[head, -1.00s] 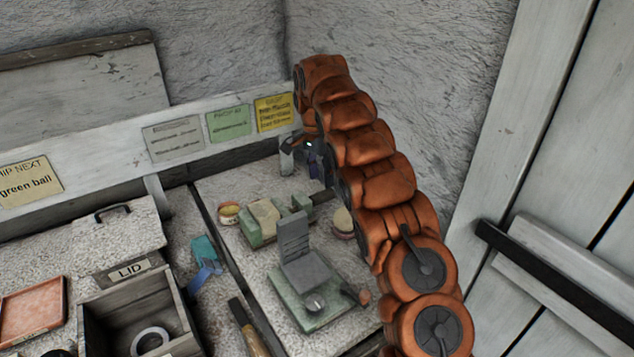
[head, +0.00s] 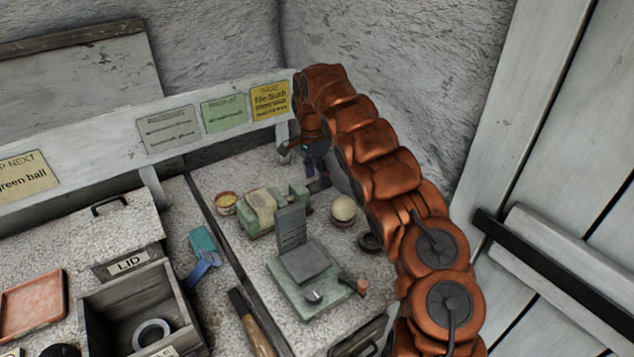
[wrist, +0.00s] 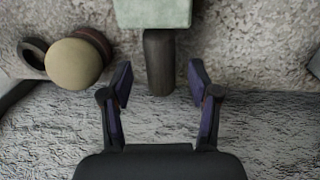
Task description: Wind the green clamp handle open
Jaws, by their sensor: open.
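The green clamp (head: 262,212) sits on the speckled bench top, a pale block between its jaws. Its dark, round handle (head: 318,185) sticks out toward the back right, partly hidden by my gripper in the head view. In the wrist view the clamp's green end (wrist: 152,12) is at the top, and the handle (wrist: 158,60) points down from it. My gripper (wrist: 160,82) is open, one purple-padded finger on each side of the handle's free end, with gaps showing on both sides. In the head view my gripper (head: 314,158) is small and partly shadowed.
A cream ball (head: 343,208) on a dark reddish stand and a dark ring (head: 370,242) lie right of the clamp, near my arm. A grey-green fixture (head: 305,275) with an upright plate stands in front. A small yellow-topped tub (head: 226,203) is left. The wall is close behind.

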